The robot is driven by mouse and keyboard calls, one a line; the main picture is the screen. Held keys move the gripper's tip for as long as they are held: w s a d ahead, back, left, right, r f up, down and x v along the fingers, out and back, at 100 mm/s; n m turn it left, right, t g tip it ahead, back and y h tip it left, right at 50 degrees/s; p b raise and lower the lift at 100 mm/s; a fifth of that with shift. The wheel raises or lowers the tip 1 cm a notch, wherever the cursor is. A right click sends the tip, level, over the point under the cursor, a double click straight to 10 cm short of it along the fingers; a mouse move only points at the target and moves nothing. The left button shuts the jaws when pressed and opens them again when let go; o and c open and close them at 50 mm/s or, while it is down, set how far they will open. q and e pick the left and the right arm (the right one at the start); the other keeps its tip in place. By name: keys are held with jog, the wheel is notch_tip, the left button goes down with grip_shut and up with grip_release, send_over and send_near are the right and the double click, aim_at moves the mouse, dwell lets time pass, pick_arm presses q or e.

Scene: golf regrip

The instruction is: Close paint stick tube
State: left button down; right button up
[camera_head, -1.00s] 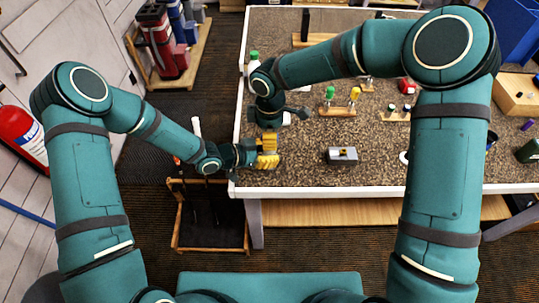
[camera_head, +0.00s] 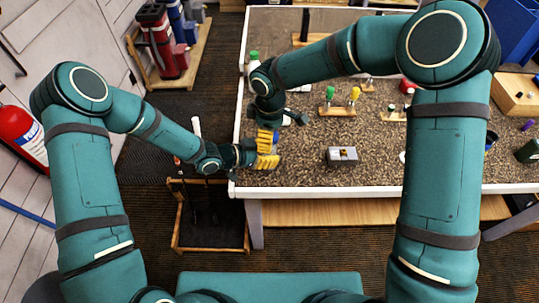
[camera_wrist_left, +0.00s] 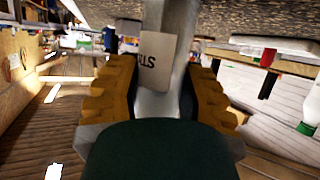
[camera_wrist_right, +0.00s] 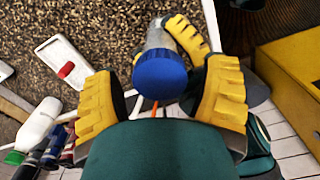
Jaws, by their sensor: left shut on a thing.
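The paint stick tube, pale grey with a white label, shows in the left wrist view (camera_wrist_left: 182,35). My left gripper (camera_head: 268,162) is shut on it near the table's left edge. A blue cap (camera_wrist_right: 160,76) sits at the tube's end facing my right gripper; whether it is fully seated I cannot tell. The cap also shows as a small blue patch in the head view (camera_head: 276,136). My right gripper (camera_wrist_right: 162,102) is open, its yellow fingers on both sides of the cap with visible gaps. A yellow finger of my left gripper shows behind the cap.
The speckled table (camera_head: 300,175) has free room to the right of the grippers. A small grey block (camera_head: 342,155) lies there. A wooden rack (camera_head: 336,111) with green and yellow pieces stands farther back. A wooden-framed stand (camera_head: 210,250) is left of the table.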

jog(key=shift+r, duration=2.25)
jog(key=shift+o, duration=0.3)
jog(key=shift+r+m, duration=0.7)
jog(key=shift+r, duration=1.05)
jog(key=shift+f, duration=4.05)
